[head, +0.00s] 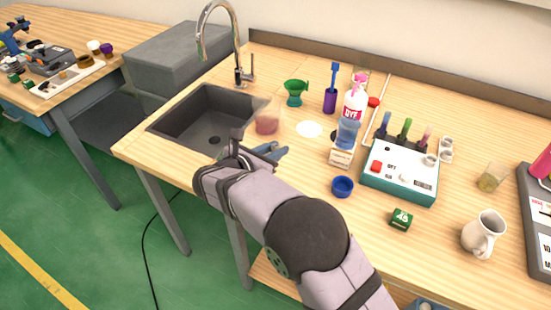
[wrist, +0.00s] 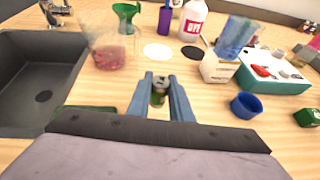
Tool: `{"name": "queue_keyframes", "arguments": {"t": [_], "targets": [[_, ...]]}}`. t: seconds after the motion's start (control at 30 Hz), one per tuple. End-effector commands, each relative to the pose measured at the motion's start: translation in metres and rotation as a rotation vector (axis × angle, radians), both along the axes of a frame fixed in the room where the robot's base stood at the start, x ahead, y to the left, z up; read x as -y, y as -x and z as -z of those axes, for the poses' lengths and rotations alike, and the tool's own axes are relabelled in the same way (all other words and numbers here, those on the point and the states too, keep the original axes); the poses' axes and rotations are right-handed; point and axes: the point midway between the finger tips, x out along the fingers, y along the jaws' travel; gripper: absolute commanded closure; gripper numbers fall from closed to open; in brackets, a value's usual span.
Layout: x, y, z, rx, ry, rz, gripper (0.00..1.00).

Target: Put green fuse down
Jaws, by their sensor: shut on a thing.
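My gripper (wrist: 160,84) is shut on the green fuse (wrist: 158,98), a small green cylinder with a grey metal cap, held between the blue fingertips in the wrist view. In the head view my gripper (head: 273,151) is over the wooden table, right of the sink, and the fuse cannot be made out there. Whether the fuse touches the tabletop is hard to tell.
The sink (head: 172,116) is left of my gripper. A beaker of red liquid (head: 267,123) is just beyond it. A bottle (head: 349,120), a blue cup (head: 343,187), a teal box (head: 400,185) and a green cube (head: 401,220) are to the right. Bare wood surrounds the fingertips.

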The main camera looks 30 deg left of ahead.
Motion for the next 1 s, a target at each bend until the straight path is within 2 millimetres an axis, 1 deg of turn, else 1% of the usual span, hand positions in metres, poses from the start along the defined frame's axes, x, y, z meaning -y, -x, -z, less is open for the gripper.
{"name": "queue_keyframes", "arguments": {"t": [0.33, 0.77, 0.8, 0.87, 1.0], "targets": [[0.000, 0.000, 0.034, -0.001, 0.002, -0.001, 1.00], [0.000, 0.000, 0.041, -0.001, 0.001, 0.000, 1.00], [0.000, 0.000, 0.040, -0.001, 0.000, 0.000, 0.76], [0.000, 0.000, 0.040, -0.001, 0.000, 0.000, 0.62], [0.000, 0.000, 0.040, -0.001, 0.000, 0.000, 0.62]]}}
